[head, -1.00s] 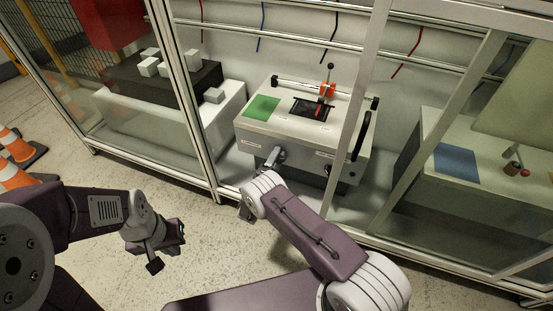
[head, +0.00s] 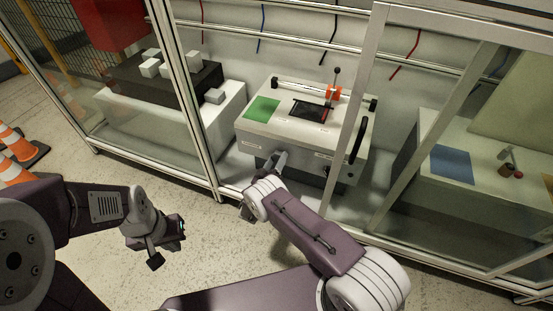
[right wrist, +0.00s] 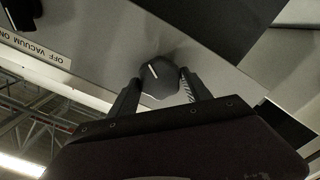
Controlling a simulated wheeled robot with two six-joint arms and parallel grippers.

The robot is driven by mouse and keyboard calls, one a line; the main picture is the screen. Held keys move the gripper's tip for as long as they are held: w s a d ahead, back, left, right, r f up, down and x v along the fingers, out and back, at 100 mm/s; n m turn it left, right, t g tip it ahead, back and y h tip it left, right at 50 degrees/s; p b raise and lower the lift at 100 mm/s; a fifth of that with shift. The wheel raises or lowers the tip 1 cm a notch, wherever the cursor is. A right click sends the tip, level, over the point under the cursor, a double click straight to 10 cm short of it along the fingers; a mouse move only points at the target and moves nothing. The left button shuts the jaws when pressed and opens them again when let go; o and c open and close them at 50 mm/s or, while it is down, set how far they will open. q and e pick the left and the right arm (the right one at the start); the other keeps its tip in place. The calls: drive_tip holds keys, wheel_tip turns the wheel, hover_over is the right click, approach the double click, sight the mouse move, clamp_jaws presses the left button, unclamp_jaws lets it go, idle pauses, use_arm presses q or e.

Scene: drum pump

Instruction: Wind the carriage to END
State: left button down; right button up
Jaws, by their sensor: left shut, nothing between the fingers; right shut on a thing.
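The carriage (head: 333,93) is an orange block on a white rail across the top of the light grey machine (head: 300,142). It sits right of the rail's middle, short of the black right end block (head: 373,105). A thin lever with a dark ball rises from it. My right gripper (head: 278,161) is at the machine's front face. In the right wrist view it is shut on a dark round knob (right wrist: 160,78) with a white index line. The fingers hide the knob in the head view. My left gripper (head: 168,246) is shut and empty, above the floor outside the enclosure.
A second dark knob (right wrist: 22,12) has a label reading OFF VACUUM ON. Enclosure posts (head: 362,100) and glass stand around the machine. A black bar handle (head: 358,142) is near its right side. Orange cones (head: 10,170) stand at far left.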

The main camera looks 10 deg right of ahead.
drive_tip(key=shift+s+m+p, duration=0.1)
drive_tip(key=shift+m+p, duration=0.4)
drive_tip(key=shift+m, duration=1.1)
drive_tip(key=o, duration=1.4)
drive_tip(key=shift+c, duration=0.2)
drive_tip(key=shift+s+a+r+p, duration=0.1)
drive_tip(key=shift+s+a+p, duration=0.1)
drive_tip(key=shift+s+p, duration=0.1)
drive_tip(key=p+v, duration=0.2)
drive_tip(key=v, duration=0.6)
drive_tip(key=shift+s+p, duration=0.15)
drive_tip(key=shift+p, duration=0.2)
